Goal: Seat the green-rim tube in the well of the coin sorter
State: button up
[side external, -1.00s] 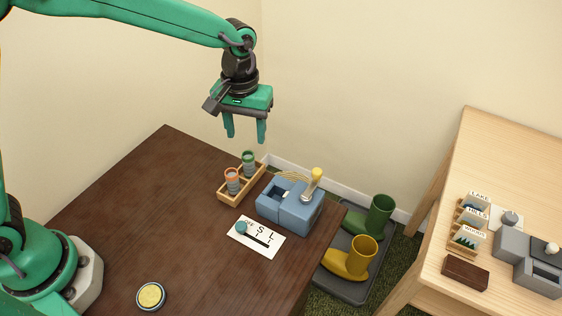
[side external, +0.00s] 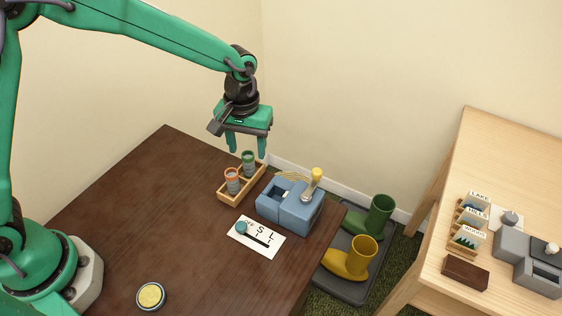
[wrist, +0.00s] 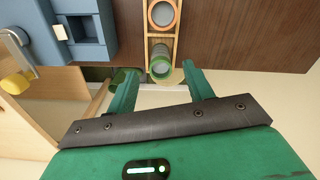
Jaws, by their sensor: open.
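The green-rim tube (side external: 248,160) stands upright in the far end of a wooden rack (side external: 234,192). An orange-rim tube (side external: 232,180) stands nearer in the same rack. The blue coin sorter (side external: 291,204) is just right of the rack, with a dark open well (side external: 273,194) in its top and a yellow-knobbed lever. My gripper (side external: 247,148) is open and empty, pointing down above the green-rim tube. In the wrist view the green-rim tube (wrist: 161,70) shows between and beyond my open fingers (wrist: 158,82). I cannot tell the exact height gap.
A yellow button (side external: 151,296) is near the front edge. Green and yellow boots (side external: 360,256) stand on a tray beyond the right edge. The table's left side is clear.

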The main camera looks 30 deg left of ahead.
aim_at(249, 165)
jog(key=shift+f, duration=1.45)
jog(key=c, duration=1.1)
